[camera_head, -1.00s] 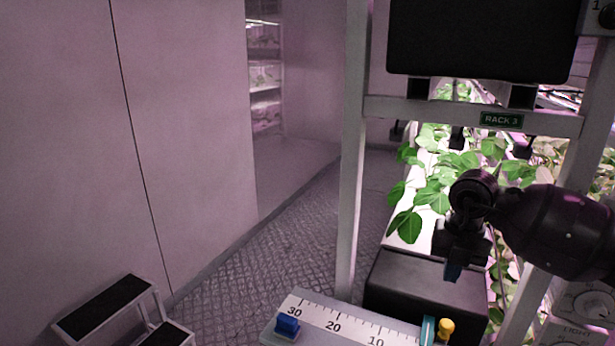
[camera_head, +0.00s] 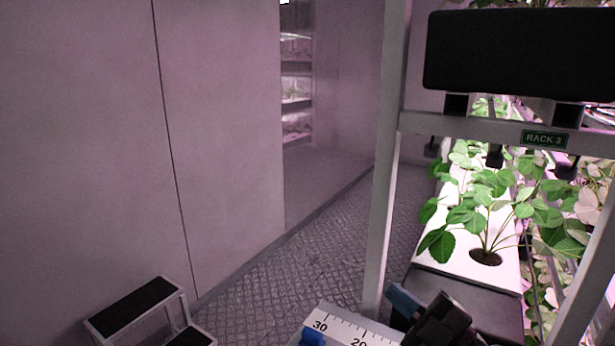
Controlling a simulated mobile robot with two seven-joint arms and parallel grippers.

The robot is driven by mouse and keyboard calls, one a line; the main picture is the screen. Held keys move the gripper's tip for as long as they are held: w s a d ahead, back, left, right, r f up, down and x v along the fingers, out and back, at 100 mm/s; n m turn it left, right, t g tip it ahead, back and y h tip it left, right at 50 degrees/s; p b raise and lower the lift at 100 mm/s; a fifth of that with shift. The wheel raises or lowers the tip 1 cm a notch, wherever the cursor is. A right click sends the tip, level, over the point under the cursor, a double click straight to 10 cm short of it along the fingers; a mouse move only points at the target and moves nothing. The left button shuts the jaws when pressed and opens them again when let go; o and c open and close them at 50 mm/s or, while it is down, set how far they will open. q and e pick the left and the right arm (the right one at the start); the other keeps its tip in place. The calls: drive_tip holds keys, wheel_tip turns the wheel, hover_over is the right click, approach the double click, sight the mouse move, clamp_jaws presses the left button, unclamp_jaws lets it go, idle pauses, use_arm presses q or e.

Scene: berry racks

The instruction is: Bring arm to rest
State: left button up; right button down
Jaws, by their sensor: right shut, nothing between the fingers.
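My right gripper (camera_head: 422,312) shows at the bottom of the head view, right of centre, cut off by the lower edge. It is dark with a blue fingertip and is shut with nothing in it. It stands in front of the black box end of the rack tray, over the right part of the white scale (camera_head: 345,328). Whether it touches the scale I cannot tell. The rest of my right arm is mostly out of view. My left gripper is not in view.
Rack 3 (camera_head: 388,200) stands at the right with a white tray (camera_head: 480,268) of leafy plants (camera_head: 485,205). A black panel (camera_head: 520,55) hangs above. A blue slider (camera_head: 312,338) sits on the scale. A step stool (camera_head: 135,305) stands at lower left. The grey floor (camera_head: 300,270) between is clear.

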drive_tip(key=s+d+f+m+t+h, duration=0.1)
drive_tip(key=s+d+f+m+h, duration=0.1)
drive_tip(key=d+f+m+h, duration=0.55)
drive_tip(key=s+d+f+m+h, duration=0.25)
drive_tip(key=d+m+h, duration=0.25)
drive_tip(key=m+h, duration=0.5)
drive_tip(key=s+f+m+g, duration=0.1)
drive_tip(key=s+f+g, duration=0.55)
drive_tip(key=s, duration=0.35)
drive_tip(key=s+f+m+g, duration=0.2)
drive_tip(key=s+f+g, duration=0.45)
drive_tip(key=s, duration=0.35)
drive_tip(key=w+f+t+y, duration=0.1)
drive_tip(key=w+f+t, duration=0.7)
drive_tip(key=f, duration=0.3)
drive_tip(key=shift+d+f+n+t, duration=0.15)
drive_tip(key=shift+d+n+t, duration=0.25)
drive_tip(key=shift+d+n, duration=0.05)
